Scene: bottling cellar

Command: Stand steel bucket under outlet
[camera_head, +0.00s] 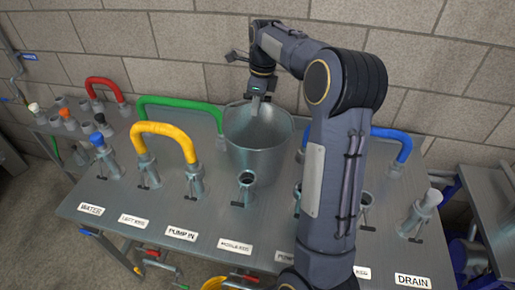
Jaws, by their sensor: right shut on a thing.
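The steel bucket (258,158) is a grey, open-topped pail behind the middle pipe stub of the steel bench. Its mouth faces up toward me and looks roughly level. My right gripper (256,101) reaches over from the right and is shut on the bucket's rim. The stub (245,188) hides part of the bucket's lower front, and I cannot tell whether its base touches the bench. My left gripper is not in view. I cannot tell which pipe end is the outlet.
The bench (205,221) carries several upright stubs and labels, including WATER and DRAIN (412,281). A yellow hose (165,128), green hose (180,103) and blue hose (398,138) arch over it; a red hose (103,83) is at left. A block wall stands close behind.

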